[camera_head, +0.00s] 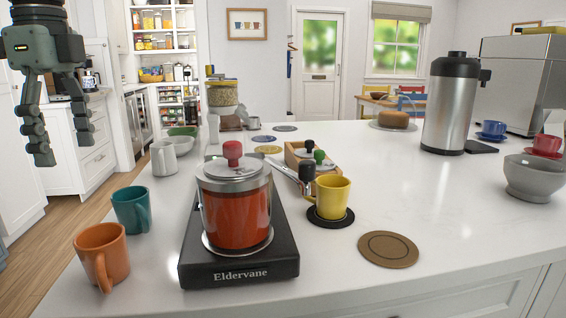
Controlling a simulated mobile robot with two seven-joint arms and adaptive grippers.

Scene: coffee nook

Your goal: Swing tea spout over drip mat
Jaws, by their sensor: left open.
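A tall steel dispenser (452,105) with a black top stands at the right of the counter. Its short black spout (486,75) points right. A flat dark mat (481,147) lies at the right of its foot, and the spout appears roughly above it; I cannot tell the exact alignment. My left gripper (66,150) hangs at the upper left, open and empty, far from the dispenser. My right gripper is out of view.
A black-based brewer (238,272) with a red jar (236,212) stands at the front. Orange (103,256), teal (131,210) and yellow (331,194) mugs stand nearby. A brown coaster (388,249) and grey bowl (534,177) are to the right. Counter before the dispenser is clear.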

